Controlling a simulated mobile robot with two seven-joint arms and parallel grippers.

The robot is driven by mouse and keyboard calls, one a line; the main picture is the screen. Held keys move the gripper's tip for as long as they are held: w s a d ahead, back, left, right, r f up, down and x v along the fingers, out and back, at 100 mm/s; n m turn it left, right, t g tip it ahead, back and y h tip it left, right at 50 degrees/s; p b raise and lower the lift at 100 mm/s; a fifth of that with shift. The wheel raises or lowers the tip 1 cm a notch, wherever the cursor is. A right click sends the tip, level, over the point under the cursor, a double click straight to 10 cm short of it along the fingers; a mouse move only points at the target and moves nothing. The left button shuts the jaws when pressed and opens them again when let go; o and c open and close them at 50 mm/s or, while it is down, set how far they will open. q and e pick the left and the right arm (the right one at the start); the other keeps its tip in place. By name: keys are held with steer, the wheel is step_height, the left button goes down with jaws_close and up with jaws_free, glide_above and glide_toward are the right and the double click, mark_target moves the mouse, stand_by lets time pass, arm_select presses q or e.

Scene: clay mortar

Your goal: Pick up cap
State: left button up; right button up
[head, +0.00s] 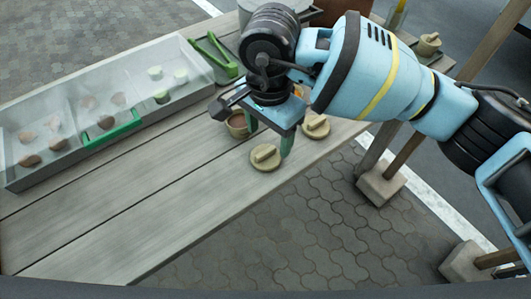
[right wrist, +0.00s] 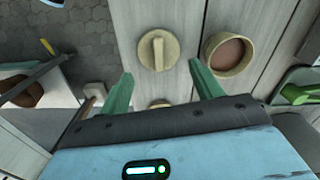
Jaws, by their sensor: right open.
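A round beige cap (head: 265,157) with a raised bar handle lies on the wooden table near its front edge. In the right wrist view the cap (right wrist: 158,50) lies just beyond my fingertips, roughly centred between them. A second similar cap (head: 316,126) lies farther right; a piece of one (right wrist: 160,104) shows behind the wrist's edge. A small clay pot (head: 237,124) with brownish contents stands beside the first cap, also in the wrist view (right wrist: 230,52). My right gripper (head: 268,140) is open and empty, its green fingers pointing down by the cap. My left gripper is out of view.
A long clear-walled box (head: 60,163) with several small lumps and a green handle (head: 111,130) stands at the left. A small mortar (head: 428,44) is at the back right. The front left tabletop is clear.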

mark_target(267, 150)
step_height(267, 150, down, 5)
steer(key=shift+s+a+r, duration=0.1)
steer(key=shift+s+a, duration=0.05)
steer(key=c, duration=0.7)
steer(key=shift+r, duration=0.45)
steer(key=r, duration=0.2)
steer(key=shift+s+r, duration=0.25)
steer(key=shift+r, duration=0.1)
steer(key=s+d, duration=0.2)
steer(key=s, duration=0.2)
steer(key=s+d+r, duration=0.1)
steer(key=s+d, duration=0.2)
steer(key=s, duration=0.2)
steer(key=s+d, duration=0.2)
steer(key=s, duration=0.2)
steer(key=shift+s+d+r, duration=0.2)
steer(key=shift+s+d, duration=0.1)
